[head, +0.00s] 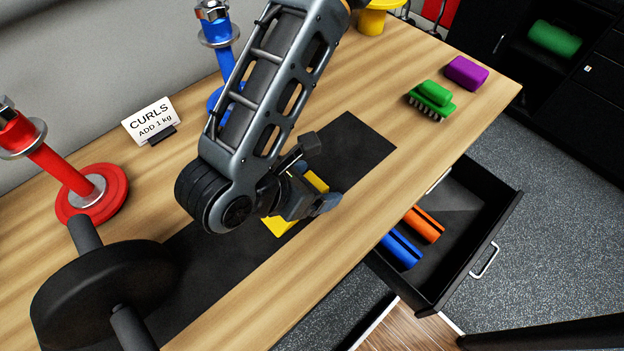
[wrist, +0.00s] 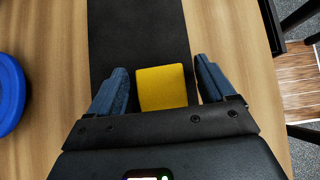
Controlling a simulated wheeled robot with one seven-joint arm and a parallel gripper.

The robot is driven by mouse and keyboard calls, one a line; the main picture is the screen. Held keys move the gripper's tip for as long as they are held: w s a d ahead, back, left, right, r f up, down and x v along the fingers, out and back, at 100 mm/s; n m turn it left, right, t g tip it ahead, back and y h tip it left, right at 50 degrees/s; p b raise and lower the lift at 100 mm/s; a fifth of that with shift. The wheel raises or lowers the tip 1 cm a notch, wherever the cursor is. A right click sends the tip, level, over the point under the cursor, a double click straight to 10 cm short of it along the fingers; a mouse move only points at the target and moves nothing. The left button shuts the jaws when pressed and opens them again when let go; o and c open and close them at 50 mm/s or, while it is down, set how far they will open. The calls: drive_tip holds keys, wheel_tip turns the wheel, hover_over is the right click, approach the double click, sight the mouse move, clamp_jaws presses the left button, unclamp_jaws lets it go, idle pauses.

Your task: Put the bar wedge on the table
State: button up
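A yellow block, which I take to be the bar wedge (head: 277,229), lies on the black mat (head: 352,146) on the wooden table (head: 290,295). In the head view my gripper (head: 313,178) is over it and hides part of it. In the wrist view the yellow wedge (wrist: 162,88) shows between the two blue-grey fingers of my gripper (wrist: 161,72). The fingers are apart, with a gap on each side of the wedge, wider on the right.
Red (head: 95,195) and blue (head: 215,30) weight stands and a CURLS sign (head: 152,120) line the back. A green brush (head: 433,97) and purple block (head: 466,72) sit right. An open drawer (head: 470,240) holds blue and orange pieces.

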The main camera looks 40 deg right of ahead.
drive_tip(key=shift+r, duration=0.1)
drive_tip(key=b+v, duration=0.1)
drive_tip(key=v, duration=1.1)
idle(0.4)
